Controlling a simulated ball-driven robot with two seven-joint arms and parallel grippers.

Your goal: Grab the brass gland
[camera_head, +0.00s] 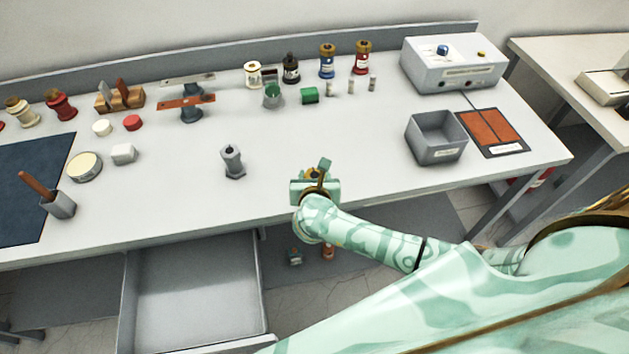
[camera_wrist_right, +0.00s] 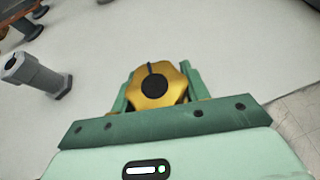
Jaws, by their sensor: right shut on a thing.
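The brass gland (camera_wrist_right: 158,86) is a gold, hex-shaped piece with a dark round centre. In the right wrist view it sits between the two green fingers of my right gripper (camera_wrist_right: 155,90), which is shut on it. In the head view the right gripper (camera_head: 318,174) is over the front part of the white table, and only a bit of the gold gland (camera_head: 312,172) shows between the green fingers. Whether the gland touches the table is hard to tell. My left gripper is not in view.
A grey bolt-like post (camera_head: 233,162) stands left of the right gripper; the wrist view shows it too (camera_wrist_right: 35,75). A grey open bin (camera_head: 436,137) is to the right. Small jars and parts line the back. An open drawer (camera_head: 195,290) juts out below the front edge.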

